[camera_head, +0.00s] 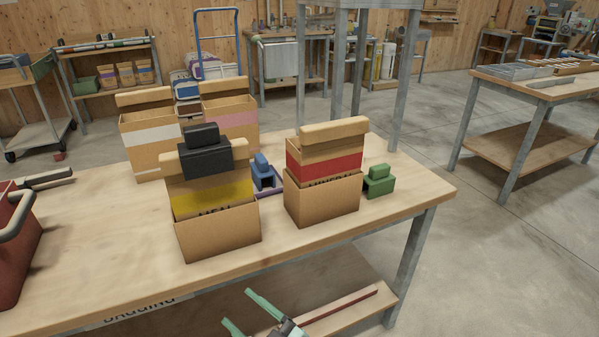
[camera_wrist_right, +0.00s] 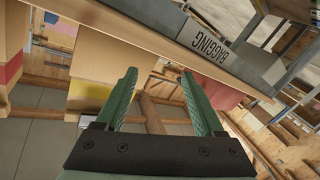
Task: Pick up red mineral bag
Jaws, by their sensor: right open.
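The red mineral bag (camera_head: 322,200) is a brown paper bag with a red band and a folded tan top. It stands upright on the wooden table (camera_head: 120,235), right of the yellow-band meal bag (camera_head: 218,228). The red-banded bag also shows at the left edge of the right wrist view (camera_wrist_right: 11,72). My right gripper (camera_head: 247,312) is at the bottom of the head view, in front of the table's front edge and apart from the bag. Its green fingers are spread with nothing between them, as the wrist view shows (camera_wrist_right: 157,85). My left gripper is not in view.
A black clamp-like object (camera_head: 205,158) sits at the meal bag's top. A green block-like object (camera_head: 378,182) stands right of the mineral bag, and a blue one (camera_head: 262,174) left of it. Two more bags stand behind. A red container (camera_head: 15,230) is at left. The front-left tabletop is clear.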

